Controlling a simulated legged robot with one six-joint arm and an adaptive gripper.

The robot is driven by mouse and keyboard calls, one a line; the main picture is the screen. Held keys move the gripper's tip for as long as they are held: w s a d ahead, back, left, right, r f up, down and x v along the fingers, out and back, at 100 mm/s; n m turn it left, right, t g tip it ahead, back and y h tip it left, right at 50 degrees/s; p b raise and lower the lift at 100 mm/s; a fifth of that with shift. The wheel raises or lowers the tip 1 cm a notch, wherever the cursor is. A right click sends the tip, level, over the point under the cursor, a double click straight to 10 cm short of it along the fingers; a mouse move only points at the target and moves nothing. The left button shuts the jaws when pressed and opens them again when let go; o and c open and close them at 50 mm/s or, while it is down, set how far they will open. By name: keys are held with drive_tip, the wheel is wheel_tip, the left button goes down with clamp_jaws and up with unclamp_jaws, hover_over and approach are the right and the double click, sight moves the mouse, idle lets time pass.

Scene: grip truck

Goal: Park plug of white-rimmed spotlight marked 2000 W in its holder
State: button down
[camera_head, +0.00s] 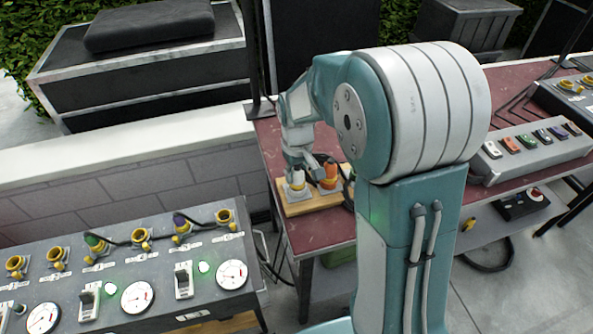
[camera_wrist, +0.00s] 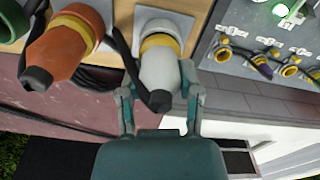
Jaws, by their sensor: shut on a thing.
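A white plug (camera_wrist: 158,72) with a yellow ring sits at a socket on the wooden holder board (camera_head: 303,206); its tip is hidden, so I cannot tell how deep it sits. My gripper (camera_wrist: 160,98) is shut on this plug, one finger on each side. The plug also shows in the head view (camera_head: 296,180), below my gripper (camera_head: 297,165). An orange plug (camera_wrist: 60,50) sits in the neighbouring place of the board, also seen in the head view (camera_head: 329,172). No spotlight or 2000 W marking is readable.
The board lies on a red table (camera_head: 320,236). A grey panel (camera_head: 150,262) with yellow sockets, green and purple plugs, dials and switches stands at left. A grey switch box (camera_head: 535,150) stands at right. Black cables run beside the plugs.

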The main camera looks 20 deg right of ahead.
drive_tip(key=shift+f, duration=0.15)
drive_tip(key=shift+c, duration=1)
unclamp_jaws()
drive_tip(key=shift+o, duration=1)
drive_tip(key=shift+r, duration=2.5)
